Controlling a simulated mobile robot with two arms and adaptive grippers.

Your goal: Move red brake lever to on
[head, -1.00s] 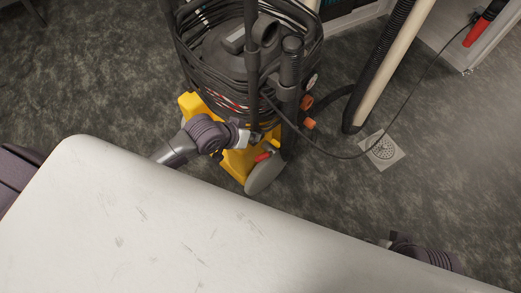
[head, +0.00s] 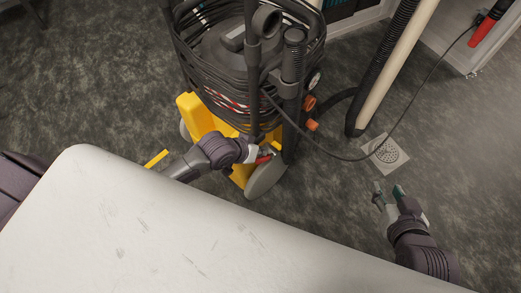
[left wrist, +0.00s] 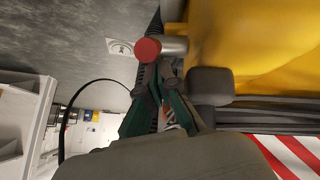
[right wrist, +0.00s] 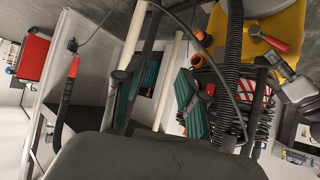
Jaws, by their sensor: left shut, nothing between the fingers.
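The red brake lever (head: 263,159) is low on the yellow cart (head: 206,117), beside its grey wheel. The left wrist view shows its round red end (left wrist: 147,49) on a metal shaft beside the yellow body. The lever also shows in the right wrist view (right wrist: 272,43). My left gripper (head: 262,151) is at the lever, partly hidden in the head view. Its fingers (left wrist: 156,82) are shut and empty, very close to the red end; I cannot tell whether they touch. My right gripper (head: 388,189) is open and empty above the floor, right of the cart.
A dark vacuum machine (head: 232,55) wrapped in black cables and hoses stands on the cart. A pale table (head: 200,225) fills the foreground. A black cable crosses there.

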